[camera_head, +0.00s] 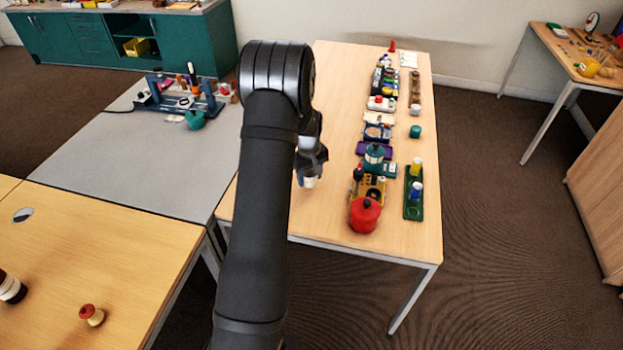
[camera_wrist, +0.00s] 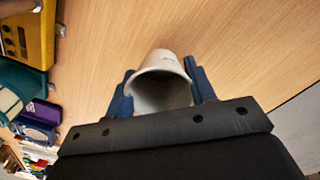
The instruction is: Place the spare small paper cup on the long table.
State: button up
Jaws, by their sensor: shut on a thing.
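The small paper cup (camera_head: 309,183) is whitish and sits at the tip of my gripper (camera_head: 311,163) in the head view. It also shows in the wrist view (camera_wrist: 160,62), its open mouth facing the camera, between the two blue fingers of my gripper (camera_wrist: 162,84). The fingers are shut on its sides. The cup is over the left part of the long table (camera_head: 332,106), near its left edge. I cannot tell whether its far end touches the wood. My arm hides part of the table's left side in the head view.
Right of the cup stand a red pot (camera_head: 364,215), a yellow box (camera_head: 372,187) and a green tray (camera_head: 413,208) with small blue-and-white and yellow items. More objects line the table behind. Bare wood surrounds the cup. A grey table (camera_head: 130,165) adjoins at left.

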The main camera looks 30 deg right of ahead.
aim_at(310, 182)
jog(key=shift+f, duration=1.5)
jog(key=o, duration=0.9)
jog(key=shift+f, duration=0.1)
notch_tip(310, 182, up, 12)
jog(key=shift+a+r, duration=0.15)
